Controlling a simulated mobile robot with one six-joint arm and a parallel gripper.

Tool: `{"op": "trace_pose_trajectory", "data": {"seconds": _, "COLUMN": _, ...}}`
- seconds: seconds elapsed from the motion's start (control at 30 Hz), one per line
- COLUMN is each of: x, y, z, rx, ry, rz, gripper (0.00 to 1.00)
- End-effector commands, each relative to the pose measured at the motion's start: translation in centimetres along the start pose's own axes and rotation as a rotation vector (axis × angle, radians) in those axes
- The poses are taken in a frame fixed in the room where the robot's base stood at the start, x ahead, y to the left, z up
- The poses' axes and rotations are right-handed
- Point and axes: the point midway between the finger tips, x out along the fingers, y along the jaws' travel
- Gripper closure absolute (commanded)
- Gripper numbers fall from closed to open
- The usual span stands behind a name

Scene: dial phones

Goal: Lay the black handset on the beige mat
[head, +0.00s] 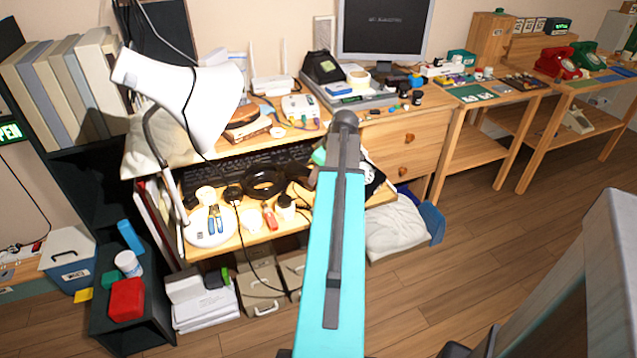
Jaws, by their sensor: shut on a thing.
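I cannot make out a black handset in the head view. A black object (322,67), possibly a dial phone, sits at the back of the wooden desk, left of the monitor; its details are too small to tell. I cannot pick out a beige mat either. My turquoise arm link rises through the middle of the view and covers part of the desk. My gripper does not show, and whatever it holds is hidden.
A white lamp (190,95) leans over the cluttered left part of the desk. A monitor (385,28) stands at the back. A white sack (395,232) lies under the desk. The wooden floor (490,245) at right is largely clear.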

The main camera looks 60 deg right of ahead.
Motion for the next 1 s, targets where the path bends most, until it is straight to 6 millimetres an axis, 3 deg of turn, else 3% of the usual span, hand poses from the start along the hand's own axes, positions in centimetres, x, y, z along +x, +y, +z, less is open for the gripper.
{"op": "trace_pose_trajectory", "data": {"seconds": 0.23, "x": 0.4, "y": 0.0, "z": 0.2, "rx": 0.0, "ry": 0.0, "rz": -0.001, "gripper": 1.0}}
{"op": "trace_pose_trajectory", "data": {"seconds": 0.6, "x": 3.1, "y": -0.1, "z": 1.3, "rx": 0.0, "ry": 0.0, "rz": 0.0, "gripper": 1.0}}
{"op": "trace_pose_trajectory", "data": {"seconds": 1.0, "x": 3.4, "y": -0.1, "z": 1.4, "rx": -0.001, "ry": 0.001, "rz": 0.0, "gripper": 1.0}}
